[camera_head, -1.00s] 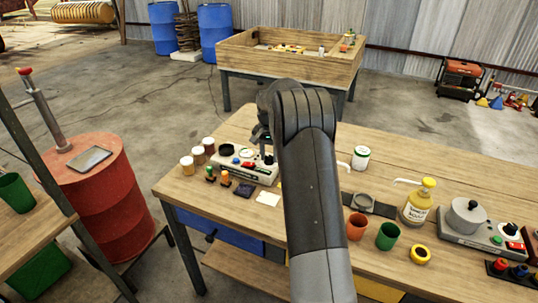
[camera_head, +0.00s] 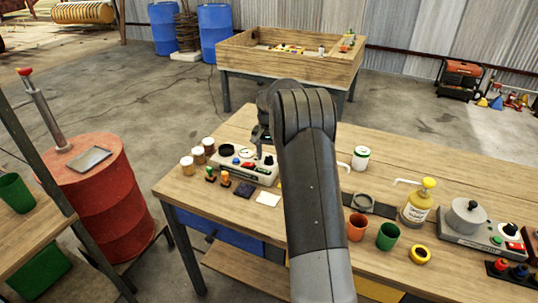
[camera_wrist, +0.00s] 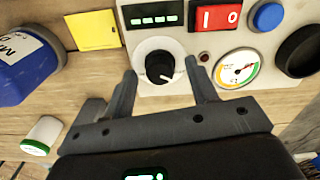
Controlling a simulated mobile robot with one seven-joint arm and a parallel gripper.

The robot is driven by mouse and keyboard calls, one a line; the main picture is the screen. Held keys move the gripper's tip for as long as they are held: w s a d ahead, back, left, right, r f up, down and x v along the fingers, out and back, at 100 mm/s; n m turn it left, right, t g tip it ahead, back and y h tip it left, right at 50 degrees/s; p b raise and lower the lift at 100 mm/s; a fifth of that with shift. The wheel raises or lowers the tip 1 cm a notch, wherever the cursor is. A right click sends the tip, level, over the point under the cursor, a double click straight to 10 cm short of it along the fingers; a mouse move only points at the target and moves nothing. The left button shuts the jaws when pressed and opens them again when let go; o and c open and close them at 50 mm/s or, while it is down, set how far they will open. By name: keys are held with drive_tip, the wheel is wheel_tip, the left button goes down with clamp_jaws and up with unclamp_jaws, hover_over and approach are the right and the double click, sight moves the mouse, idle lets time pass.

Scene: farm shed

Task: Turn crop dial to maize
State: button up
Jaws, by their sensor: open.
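The crop dial (camera_wrist: 158,66) is a black knob with a light pointer line, on a round white plate on a pale control panel (camera_wrist: 187,76). My gripper (camera_wrist: 160,72) is open, with one finger at the left of the dial and one at its right. Gaps show between both fingers and the knob, and I cannot tell how deep the fingertips reach. No crop labels are readable around the dial. In the head view the panel (camera_head: 262,178) stands at the table's left end, and my arm hides its right part.
On the panel are a red-and-white switch (camera_wrist: 215,18), a gauge (camera_wrist: 237,69) and a blue button (camera_wrist: 267,16). A yellow note (camera_wrist: 93,30) and a blue bottle (camera_wrist: 22,72) lie left of it. Jars (camera_head: 198,155) stand by the panel in the head view.

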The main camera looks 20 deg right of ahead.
sight(269, 157)
wheel_tip(269, 157, up, 11)
idle(0.5)
drive_tip(key=shift+f, duration=0.1)
